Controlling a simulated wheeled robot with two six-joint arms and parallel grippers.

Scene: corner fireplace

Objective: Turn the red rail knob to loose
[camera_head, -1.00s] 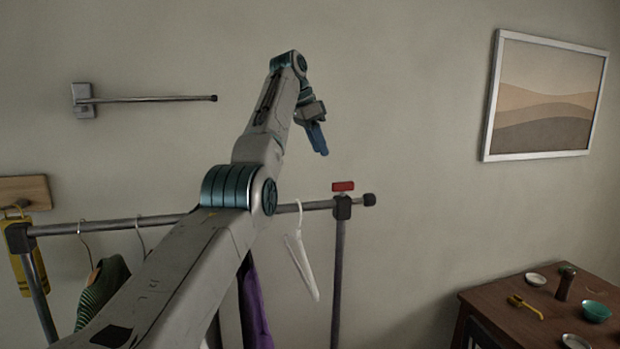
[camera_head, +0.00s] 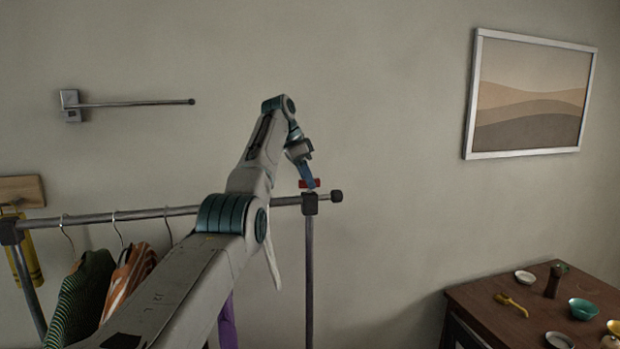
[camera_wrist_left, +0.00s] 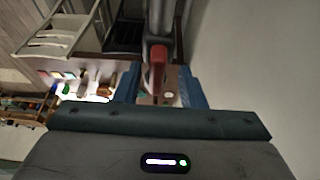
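The red rail knob (camera_head: 316,183) sits on the dark clamp (camera_head: 310,203) near the right end of the clothes rail. My left gripper (camera_head: 307,180) points down at the knob and partly covers it. In the left wrist view the red knob (camera_wrist_left: 158,56) lies between the two blue fingers of my left gripper (camera_wrist_left: 160,84), which are apart with a gap on each side. I cannot tell whether a finger touches it. My right gripper is not in view.
The horizontal rail (camera_head: 94,217) carries a green striped garment (camera_head: 82,297), an orange striped one (camera_head: 128,277) and a purple one (camera_head: 227,324). A wooden table (camera_head: 478,301) with small dishes stands at the lower right. The wall bar (camera_head: 135,103) is at the upper left.

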